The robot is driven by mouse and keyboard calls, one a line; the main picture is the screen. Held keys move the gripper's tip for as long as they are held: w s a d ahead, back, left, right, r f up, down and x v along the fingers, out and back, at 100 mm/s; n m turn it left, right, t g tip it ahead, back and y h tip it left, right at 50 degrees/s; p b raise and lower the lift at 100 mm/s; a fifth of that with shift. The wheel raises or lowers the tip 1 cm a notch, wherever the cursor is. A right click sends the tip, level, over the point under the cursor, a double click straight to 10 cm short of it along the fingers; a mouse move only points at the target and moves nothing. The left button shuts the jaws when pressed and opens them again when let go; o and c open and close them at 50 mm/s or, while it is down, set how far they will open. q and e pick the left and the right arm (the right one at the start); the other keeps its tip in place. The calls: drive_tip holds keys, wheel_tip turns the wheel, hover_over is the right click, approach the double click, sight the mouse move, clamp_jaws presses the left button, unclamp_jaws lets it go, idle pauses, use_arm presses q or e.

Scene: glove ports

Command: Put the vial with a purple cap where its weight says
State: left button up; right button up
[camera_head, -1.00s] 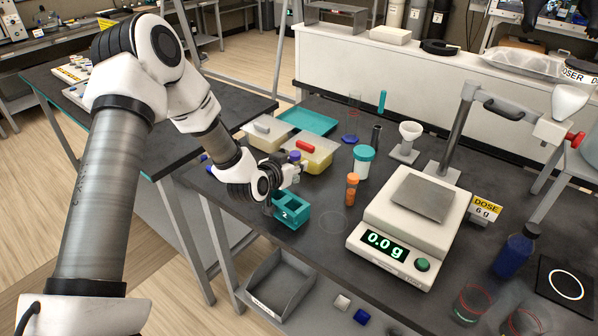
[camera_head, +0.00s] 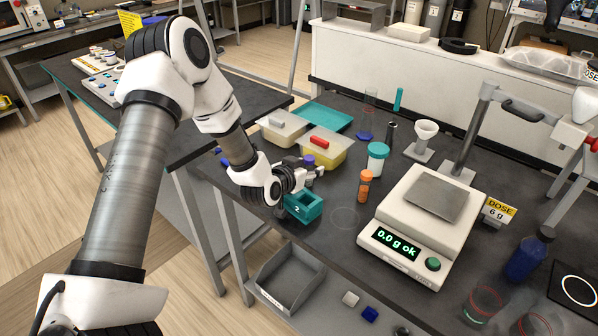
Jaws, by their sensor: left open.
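The purple cap (camera_head: 309,160) of a vial shows just beyond my left gripper (camera_head: 312,174), at its fingertips. The vial's body is mostly hidden by the gripper. The jaws are open at the vial; I cannot tell whether they touch it. A teal block (camera_head: 304,209) marked 2, with openings in its top, stands just below the gripper. The scale (camera_head: 408,232) has an empty metal pan (camera_head: 430,197) and its display (camera_head: 395,243) reads "0.0 g ok". My right gripper is not in view.
Yellowish tubs (camera_head: 328,152) and a teal tray (camera_head: 324,117) lie behind. A "DOSE 6 g" sign (camera_head: 499,209) stands right of the scale.

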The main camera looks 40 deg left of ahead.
use_arm(q)
drive_tip(key=v, duration=1.1)
drive_tip(key=shift+s, duration=0.15)
